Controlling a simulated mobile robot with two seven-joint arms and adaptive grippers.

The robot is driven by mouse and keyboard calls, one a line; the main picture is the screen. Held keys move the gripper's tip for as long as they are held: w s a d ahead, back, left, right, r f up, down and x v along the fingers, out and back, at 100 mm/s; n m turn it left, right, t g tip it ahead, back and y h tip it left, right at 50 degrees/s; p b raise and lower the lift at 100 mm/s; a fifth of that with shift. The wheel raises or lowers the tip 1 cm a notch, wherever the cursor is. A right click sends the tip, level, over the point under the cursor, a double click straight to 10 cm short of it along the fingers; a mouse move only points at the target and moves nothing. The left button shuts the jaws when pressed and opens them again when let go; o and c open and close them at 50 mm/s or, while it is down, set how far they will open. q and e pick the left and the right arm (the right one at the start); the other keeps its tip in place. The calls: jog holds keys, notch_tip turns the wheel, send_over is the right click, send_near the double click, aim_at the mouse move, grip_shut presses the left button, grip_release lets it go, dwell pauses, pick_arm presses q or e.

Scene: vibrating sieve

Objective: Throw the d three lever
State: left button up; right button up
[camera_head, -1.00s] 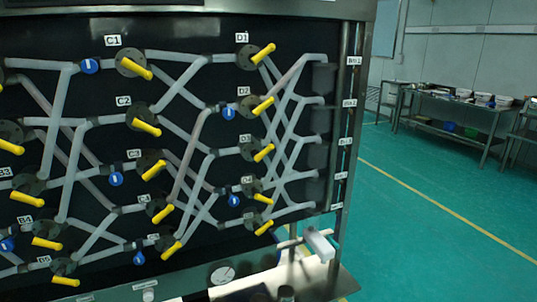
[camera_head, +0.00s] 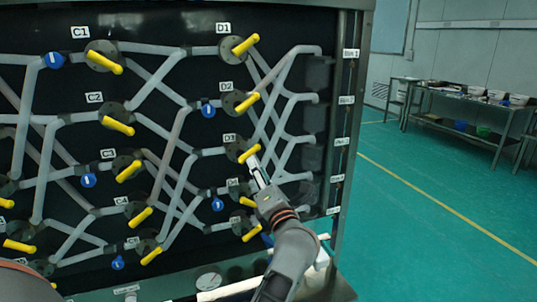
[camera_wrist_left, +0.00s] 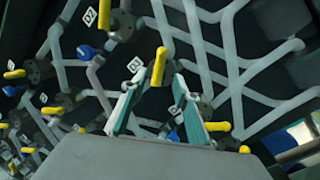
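The D3 lever (camera_head: 249,153) is a yellow handle on a dark round valve beside the D3 label (camera_head: 229,138), in the right column of the black pipe panel. It slants up to the right. My left gripper (camera_head: 254,164) reaches up from below, its fingertips at the lever. In the left wrist view the two fingers (camera_wrist_left: 158,86) are spread, with a yellow lever (camera_wrist_left: 158,67) showing upright between and just beyond their tips. I cannot tell whether either finger touches it. My right gripper is not in view.
Above are the D2 lever (camera_head: 246,103) and D1 lever (camera_head: 245,45). Lower yellow levers (camera_head: 251,233) sit close to my left wrist. Grey pipes (camera_head: 277,110) cross the panel around the valves. Open green floor (camera_head: 430,230) and a side table (camera_head: 470,100) lie to the right.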

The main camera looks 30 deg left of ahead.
aim_at(249, 154)
pick_arm(q)
jog(key=x, duration=0.7)
jog(key=shift+w+a, duration=0.1)
jog(key=shift+a, duration=0.3)
